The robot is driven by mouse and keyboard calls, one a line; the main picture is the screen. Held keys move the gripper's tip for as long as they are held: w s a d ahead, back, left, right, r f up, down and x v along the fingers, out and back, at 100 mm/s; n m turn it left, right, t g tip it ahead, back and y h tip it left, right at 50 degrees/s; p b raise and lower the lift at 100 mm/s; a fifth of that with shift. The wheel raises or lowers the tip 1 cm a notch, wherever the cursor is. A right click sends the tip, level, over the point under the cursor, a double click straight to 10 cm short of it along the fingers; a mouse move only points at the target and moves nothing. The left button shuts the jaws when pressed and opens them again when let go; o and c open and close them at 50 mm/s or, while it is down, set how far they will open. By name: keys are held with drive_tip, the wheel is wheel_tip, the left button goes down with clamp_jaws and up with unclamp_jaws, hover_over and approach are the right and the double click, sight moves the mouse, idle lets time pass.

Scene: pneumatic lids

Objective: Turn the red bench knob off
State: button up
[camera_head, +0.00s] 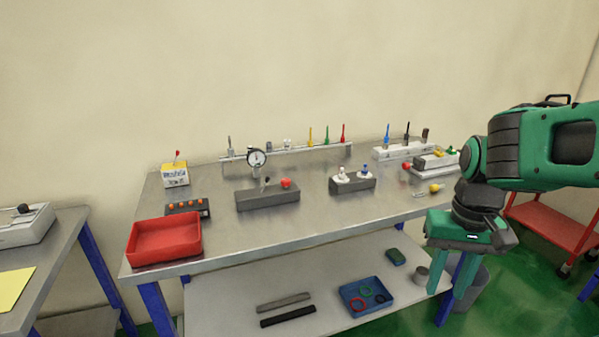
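Two red knobs show on the workbench. One red knob (286,183) is on the right part of a grey block (266,199), near a round dial gauge. Another red knob (406,166) is at the left end of a pale device (435,163) at the right of the bench. I cannot tell which one is the bench knob, nor its setting. My gripper (447,292) hangs at the right, in front of the bench's right front edge. Its two green fingers point down, apart, with nothing seen between them. It is away from both knobs.
The metal bench (225,229) also carries a red tray (165,240), a dark strip with orange buttons (187,207), a block with white and blue fittings (352,182) and a tool rail (285,153). The shelf below holds a blue tray (366,297). A red cart (544,222) stands at right.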

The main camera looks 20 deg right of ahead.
drive_tip(key=shift+w+a, duration=0.15)
drive_tip(key=shift+a, duration=0.05)
drive_tip(key=o, duration=0.3)
drive_tip(key=shift+s+r, duration=0.15)
drive_tip(key=shift+s, duration=0.05)
wheel_tip(320, 180, up, 11)
drive_tip(key=n+t, duration=0.5)
drive_tip(key=n, duration=0.1)
hover_over(286, 181)
drive_tip(key=s, duration=0.5)
drive_tip(key=x, duration=1)
drive_tip(key=shift+w+d+f, duration=0.15)
drive_tip(key=shift+f, duration=0.1)
